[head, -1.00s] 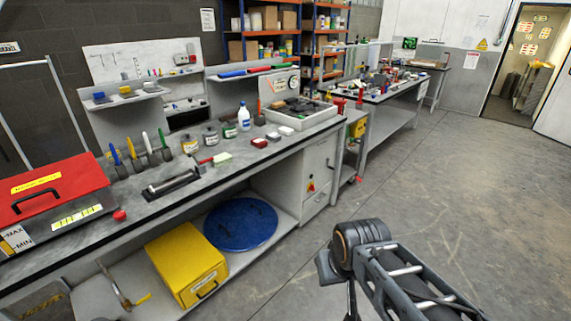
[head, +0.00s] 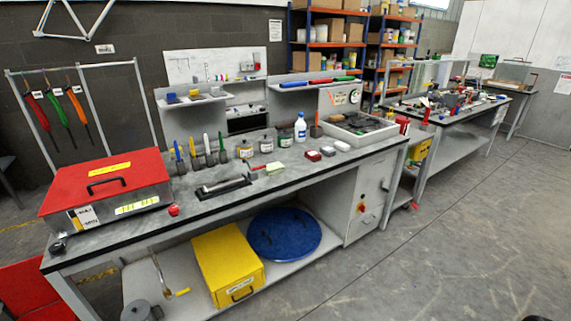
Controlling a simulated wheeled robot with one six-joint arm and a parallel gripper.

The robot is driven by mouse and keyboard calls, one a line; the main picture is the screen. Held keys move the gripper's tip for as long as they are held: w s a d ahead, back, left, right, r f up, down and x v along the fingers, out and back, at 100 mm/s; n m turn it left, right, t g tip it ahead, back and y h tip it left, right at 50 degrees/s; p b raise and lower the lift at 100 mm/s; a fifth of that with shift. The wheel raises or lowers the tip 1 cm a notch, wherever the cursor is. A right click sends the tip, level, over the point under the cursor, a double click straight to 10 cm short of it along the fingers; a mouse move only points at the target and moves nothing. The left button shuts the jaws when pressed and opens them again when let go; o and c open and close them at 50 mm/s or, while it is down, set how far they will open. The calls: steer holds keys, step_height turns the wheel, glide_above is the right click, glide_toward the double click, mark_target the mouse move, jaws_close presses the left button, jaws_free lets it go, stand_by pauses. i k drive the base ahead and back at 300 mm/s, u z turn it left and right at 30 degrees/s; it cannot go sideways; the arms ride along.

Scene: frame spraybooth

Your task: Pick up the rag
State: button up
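I cannot make out a sure rag. A small pale green item (head: 275,168) lies on the workbench top, beside a red-handled tool, and may be a folded cloth; it is too small to tell. The workbench (head: 215,208) runs from the left front toward the back right. My gripper is not in view; only a dark sliver shows at the bottom right edge.
A red-lidded box (head: 108,185) stands at the bench's left end. Bottles, jars and a grey tray (head: 352,128) stand farther along. A yellow box (head: 228,264) and blue disc (head: 284,234) sit on the lower shelf. The floor at right is open.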

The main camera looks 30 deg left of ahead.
mark_target(277, 168)
steer(key=u, duration=0.1)
steer(key=i, duration=1.75)
steer(key=u, duration=0.7)
steer(key=i, duration=0.85)
steer(key=u, duration=1.65)
steer(key=i, duration=0.7)
steer(key=u, duration=0.7)
